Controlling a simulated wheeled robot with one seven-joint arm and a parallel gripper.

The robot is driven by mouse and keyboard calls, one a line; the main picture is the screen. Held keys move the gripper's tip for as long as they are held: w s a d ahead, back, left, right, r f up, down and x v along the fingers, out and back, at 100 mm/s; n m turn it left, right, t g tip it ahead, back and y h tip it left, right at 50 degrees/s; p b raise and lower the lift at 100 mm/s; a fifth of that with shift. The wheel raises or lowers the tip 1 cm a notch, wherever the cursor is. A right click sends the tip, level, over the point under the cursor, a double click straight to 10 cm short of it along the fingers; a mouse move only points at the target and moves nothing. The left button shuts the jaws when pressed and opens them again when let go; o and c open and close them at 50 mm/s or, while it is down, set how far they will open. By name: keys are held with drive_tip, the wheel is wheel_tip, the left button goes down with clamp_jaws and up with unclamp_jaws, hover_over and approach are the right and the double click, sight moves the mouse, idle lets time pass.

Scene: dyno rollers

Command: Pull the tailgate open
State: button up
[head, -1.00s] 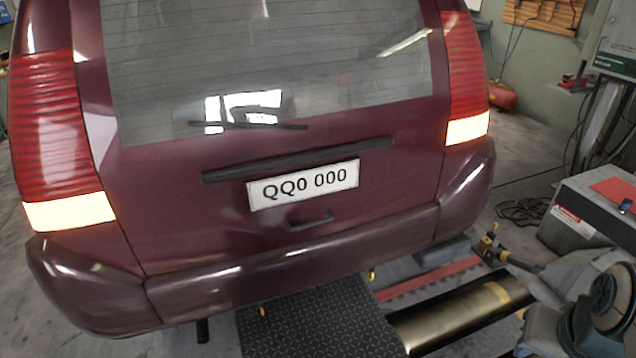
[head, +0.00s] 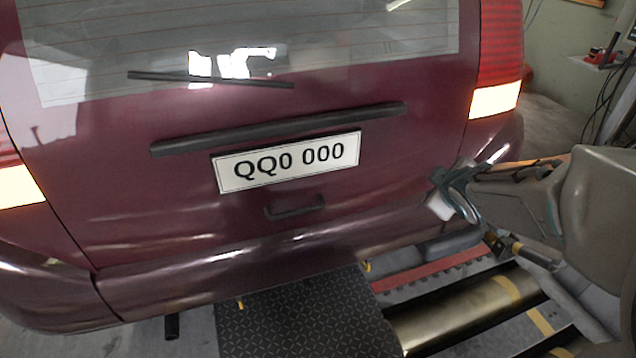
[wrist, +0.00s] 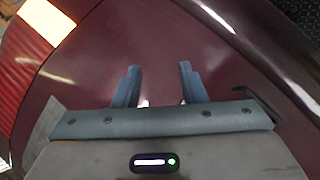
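The maroon tailgate (head: 400,140) is closed and fills most of the head view. Its dark handle (head: 295,208) is a short bar below the white number plate (head: 288,161). My gripper (head: 446,192) is at the tailgate's lower right, near the bumper, to the right of the handle and apart from it. In the wrist view my gripper (wrist: 159,70) has its two blue-grey fingers spread with nothing between them but maroon bodywork behind. A dark bar, which looks like the handle (wrist: 258,100), lies right of the fingers, partly hidden by the gripper body.
The bumper (head: 230,272) juts out below the tailgate. A dark patterned plate (head: 300,320) and metal rollers (head: 470,308) lie on the floor behind the car. A rear light (head: 500,50) is above my arm. The space before the handle is clear.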

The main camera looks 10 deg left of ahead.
drive_tip(key=w+a+f+n+y+b, duration=0.2)
drive_tip(key=w+a+f+n, duration=0.1)
drive_tip(key=a+f, duration=0.1)
drive_tip(key=n+g+y+b, duration=0.7)
drive_tip(key=n+y+b, duration=0.45)
drive_tip(key=n, duration=0.55)
approach(300, 213)
drive_tip(key=shift+y, duration=0.85)
drive_tip(key=x, duration=0.3)
drive_tip(key=f+x, duration=0.1)
drive_tip(key=x, duration=0.7)
drive_tip(key=shift+w+a+f+b, duration=0.1)
drive_tip(key=shift+a+f+b, duration=0.1)
drive_tip(key=shift+b, duration=0.1)
